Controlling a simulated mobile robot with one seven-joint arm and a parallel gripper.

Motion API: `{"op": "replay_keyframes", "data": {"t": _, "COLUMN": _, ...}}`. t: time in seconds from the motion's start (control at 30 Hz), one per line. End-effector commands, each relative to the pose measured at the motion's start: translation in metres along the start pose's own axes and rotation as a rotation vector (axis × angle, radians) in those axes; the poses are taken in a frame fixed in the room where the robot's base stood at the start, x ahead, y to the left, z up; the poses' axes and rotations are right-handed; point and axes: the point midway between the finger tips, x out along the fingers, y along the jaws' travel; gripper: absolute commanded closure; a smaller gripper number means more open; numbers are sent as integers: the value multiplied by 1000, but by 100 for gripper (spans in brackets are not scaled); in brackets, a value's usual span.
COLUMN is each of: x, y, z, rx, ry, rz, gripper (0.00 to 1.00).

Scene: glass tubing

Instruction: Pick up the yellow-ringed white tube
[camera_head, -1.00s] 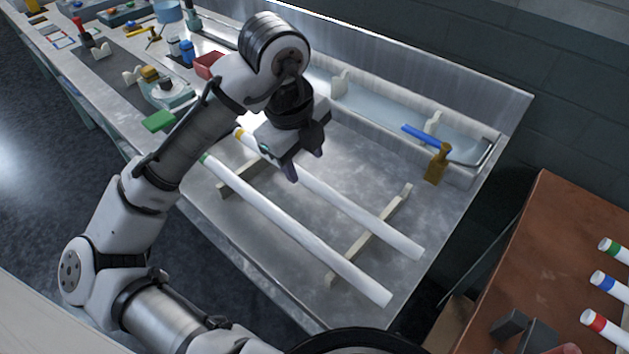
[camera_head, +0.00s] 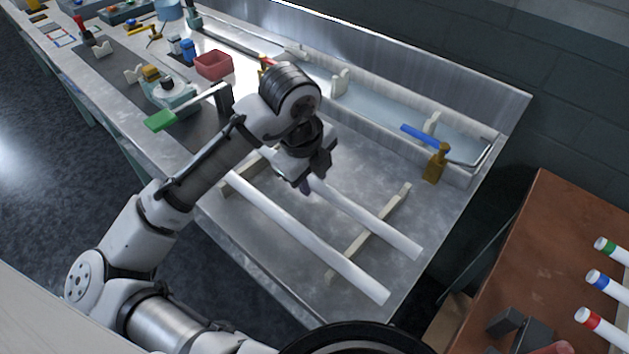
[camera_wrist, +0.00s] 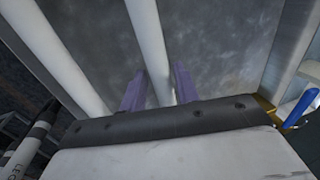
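The yellow-ringed white tube (camera_head: 372,220) lies on two low rails; its ringed end is hidden behind my arm in the head view. In the wrist view, a white tube (camera_wrist: 148,35), by its position the same one, runs between my fingers. My gripper (camera_head: 307,184) is low over this tube, and the wrist view shows its two purple fingers (camera_wrist: 160,80) apart, one on each side of it. I cannot tell whether either finger touches it. A second white tube (camera_head: 318,242) lies parallel, nearer the front edge; it also shows at the left of the wrist view (camera_wrist: 55,55).
The pale support rail (camera_head: 370,232) crosses under both tubes. A brass-coloured post (camera_head: 437,163) and a blue-handled lever (camera_head: 420,134) stand to the right by the trough (camera_head: 390,112). A brown table (camera_head: 535,225) holds several ringed tubes. A red bin (camera_head: 213,66) stands behind.

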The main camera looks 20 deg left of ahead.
Motion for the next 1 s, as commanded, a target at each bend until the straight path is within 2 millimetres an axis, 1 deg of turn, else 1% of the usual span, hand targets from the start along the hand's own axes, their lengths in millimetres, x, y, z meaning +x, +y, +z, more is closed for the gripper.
{"op": "replay_keyframes", "data": {"t": 0.03, "x": 0, "y": 0, "z": 0, "rx": 0, "ry": 0, "rz": 0, "gripper": 76}}
{"op": "replay_keyframes", "data": {"t": 0.2, "x": 0, "y": 0, "z": 0, "rx": 0, "ry": 0, "rz": 0, "gripper": 98}}
{"op": "replay_keyframes", "data": {"t": 0.23, "x": 0, "y": 0, "z": 0, "rx": 0, "ry": 0, "rz": 0, "gripper": 100}}
{"op": "replay_keyframes", "data": {"t": 0.5, "x": -2, "y": 0, "z": 0, "rx": -1, "ry": -1, "rz": 0, "gripper": 100}}
{"op": "replay_keyframes", "data": {"t": 0.67, "x": -12, "y": -3, "z": 1, "rx": -1, "ry": -1, "rz": 0, "gripper": 100}}
{"op": "replay_keyframes", "data": {"t": 0.77, "x": -28, "y": -6, "z": 0, "rx": 1, "ry": -2, "rz": -1, "gripper": 100}}
{"op": "replay_keyframes", "data": {"t": 0.83, "x": -43, "y": -10, "z": 0, "rx": 1, "ry": -3, "rz": -2, "gripper": 100}}
{"op": "replay_keyframes", "data": {"t": 1.0, "x": -93, "y": -19, "z": 0, "rx": 1, "ry": -5, "rz": -1, "gripper": 100}}
